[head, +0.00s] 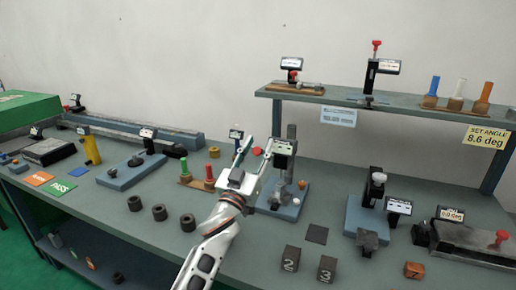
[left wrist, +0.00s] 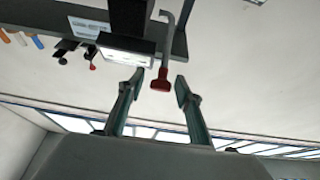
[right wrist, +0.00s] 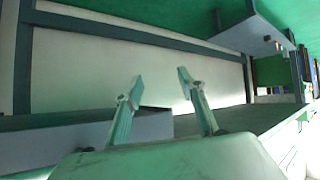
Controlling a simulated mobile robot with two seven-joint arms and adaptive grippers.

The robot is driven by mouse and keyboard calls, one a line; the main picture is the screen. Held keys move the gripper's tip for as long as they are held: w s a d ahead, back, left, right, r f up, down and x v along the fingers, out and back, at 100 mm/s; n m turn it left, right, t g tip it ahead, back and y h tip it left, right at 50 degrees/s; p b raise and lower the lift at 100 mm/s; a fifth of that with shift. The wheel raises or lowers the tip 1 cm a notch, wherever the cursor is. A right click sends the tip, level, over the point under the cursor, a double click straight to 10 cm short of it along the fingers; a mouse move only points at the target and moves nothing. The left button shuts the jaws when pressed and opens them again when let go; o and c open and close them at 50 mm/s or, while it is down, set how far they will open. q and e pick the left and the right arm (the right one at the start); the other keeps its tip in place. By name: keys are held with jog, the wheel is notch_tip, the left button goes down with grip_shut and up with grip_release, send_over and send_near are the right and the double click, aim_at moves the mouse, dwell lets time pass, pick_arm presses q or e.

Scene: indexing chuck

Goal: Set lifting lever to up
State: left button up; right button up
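A bent grey lever with a red tip (left wrist: 160,82), which looks like the lifting lever, shows in the left wrist view beside a black gauge with a lit display (left wrist: 127,50). In the head view the gauge (head: 283,148) is on a stand with a blue-grey base (head: 286,205) at mid table; the lever is not clear there. My left gripper (head: 256,150) is open at the gauge's left side. In the left wrist view the red tip appears between its parted fingers, apart from both. My right gripper (right wrist: 160,85) is open and empty, outside the head view.
Green and red pegs (head: 209,175) stand just left of my left gripper. Dark rings (head: 160,212) and numbered blocks (head: 291,259) lie toward the front. A raised shelf (head: 345,97) with more gauges is behind at the right. A second gauge stand (head: 366,215) is right of the first.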

pick_arm(q)
jog(key=shift+f, duration=0.1)
jog(key=shift+s+a+f, duration=0.15)
jog(key=shift+s+f, duration=0.1)
jog(key=shift+s, duration=0.2)
jog(key=v, duration=1.1)
jog(key=shift+r, duration=0.1)
